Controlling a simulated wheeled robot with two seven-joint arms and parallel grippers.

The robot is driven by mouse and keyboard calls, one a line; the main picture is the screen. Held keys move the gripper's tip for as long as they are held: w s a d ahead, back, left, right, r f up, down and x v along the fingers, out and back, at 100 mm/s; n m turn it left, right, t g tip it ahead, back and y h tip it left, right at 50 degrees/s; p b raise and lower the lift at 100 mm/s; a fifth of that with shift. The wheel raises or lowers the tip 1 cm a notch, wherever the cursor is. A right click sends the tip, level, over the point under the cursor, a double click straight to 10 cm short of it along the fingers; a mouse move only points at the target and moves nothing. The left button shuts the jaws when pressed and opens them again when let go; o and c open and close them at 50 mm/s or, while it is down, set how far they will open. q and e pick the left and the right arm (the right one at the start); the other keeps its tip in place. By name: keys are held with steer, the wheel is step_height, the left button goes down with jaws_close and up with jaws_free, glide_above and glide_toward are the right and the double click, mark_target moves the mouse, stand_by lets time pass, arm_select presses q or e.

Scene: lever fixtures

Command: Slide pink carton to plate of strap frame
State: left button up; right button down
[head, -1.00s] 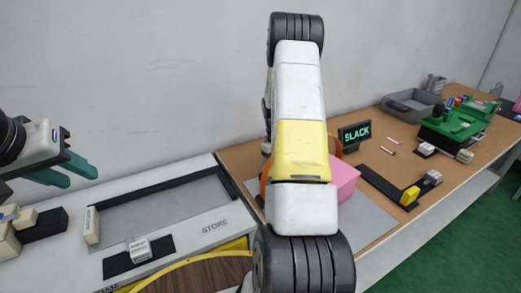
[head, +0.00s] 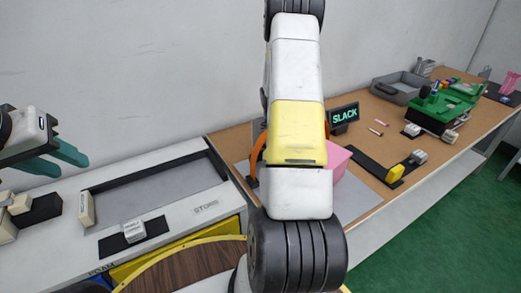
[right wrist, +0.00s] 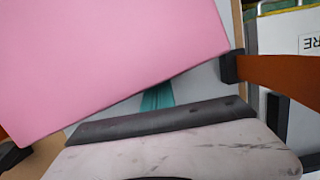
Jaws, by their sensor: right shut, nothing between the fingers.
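The pink carton (head: 338,160) stands on the bench, partly hidden behind my right arm in the head view. It fills the upper left of the right wrist view (right wrist: 110,60). The orange strap (head: 257,150) of the strap frame shows left of my arm; in the right wrist view the strap (right wrist: 280,72) ends in a black piece at the carton's right edge. The grey plate (head: 372,193) lies under and right of the carton. My right gripper (right wrist: 157,97) shows as a teal bit beside the carton's lower edge, shut and empty. My left gripper (head: 62,158) is open and empty at far left.
A SLACK display (head: 344,116) stands behind the carton. A black strip with a yellow block (head: 396,173) lies right of it. A grey bin (head: 400,86) and green machine (head: 445,108) are further back. A white STORE unit (head: 190,222) is left.

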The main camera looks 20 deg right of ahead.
steer(key=s, duration=0.9)
steer(key=s+d, duration=0.1)
steer(key=s, duration=0.3)
steer(key=shift+s+d, duration=0.1)
steer(key=shift+s, duration=0.25)
steer(key=shift+w, duration=0.15)
